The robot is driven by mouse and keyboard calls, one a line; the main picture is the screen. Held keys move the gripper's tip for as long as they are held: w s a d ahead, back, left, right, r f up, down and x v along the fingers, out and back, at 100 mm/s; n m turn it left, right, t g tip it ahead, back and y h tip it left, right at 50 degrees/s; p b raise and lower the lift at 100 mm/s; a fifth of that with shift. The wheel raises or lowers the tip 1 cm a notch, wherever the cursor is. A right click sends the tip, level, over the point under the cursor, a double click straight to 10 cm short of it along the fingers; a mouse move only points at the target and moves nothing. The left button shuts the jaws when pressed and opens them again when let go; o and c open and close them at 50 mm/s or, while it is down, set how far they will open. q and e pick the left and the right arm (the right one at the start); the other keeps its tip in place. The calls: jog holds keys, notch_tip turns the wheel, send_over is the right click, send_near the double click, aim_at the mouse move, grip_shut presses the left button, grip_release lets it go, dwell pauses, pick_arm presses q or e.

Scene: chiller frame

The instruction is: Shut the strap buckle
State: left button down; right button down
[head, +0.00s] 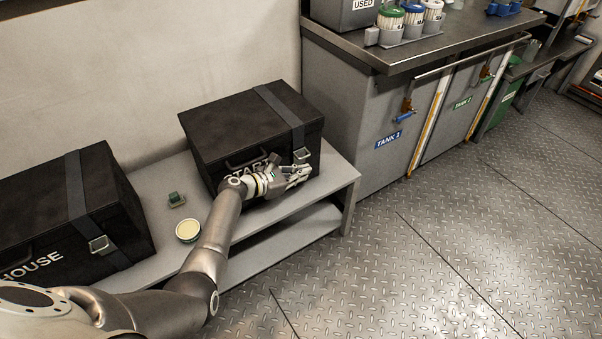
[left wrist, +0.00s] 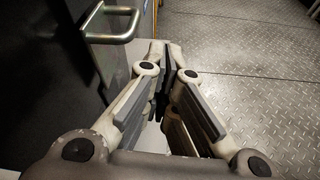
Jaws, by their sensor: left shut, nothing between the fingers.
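The black box marked START (head: 225,135) stands on the grey bench, with a dark strap (head: 279,105) over its lid. The metal strap buckle (head: 301,155) is on its front face, near the right end. In the left wrist view the buckle (left wrist: 112,36) is a bright metal loop standing out from the dark face; I cannot tell if it is latched. My left gripper (head: 304,173) is in front of the box, just below the buckle. Its fingers (left wrist: 162,58) converge and are shut, empty, to the right of the loop. The gripper partly hides the lettering. My right gripper is not in view.
A second black box, marked HOUSE (head: 110,185), with its own strap and buckle (head: 99,245), stands at left. A round cream-topped tin (head: 188,231) and a small green item (head: 176,199) lie on the bench (head: 155,190) between the boxes. Tank cabinets (head: 350,110) stand at right; the floor is clear.

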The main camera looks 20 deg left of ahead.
pick_arm(q)
jog(key=shift+s, duration=0.1)
jog(key=f+v, duration=0.1)
jog(key=v, duration=0.7)
jog(key=s+f+v, duration=0.1)
jog(key=f+v, duration=0.1)
jog(key=v, duration=0.6)
jog(key=shift+a+f, duration=0.25)
jog(key=shift+a, duration=0.2)
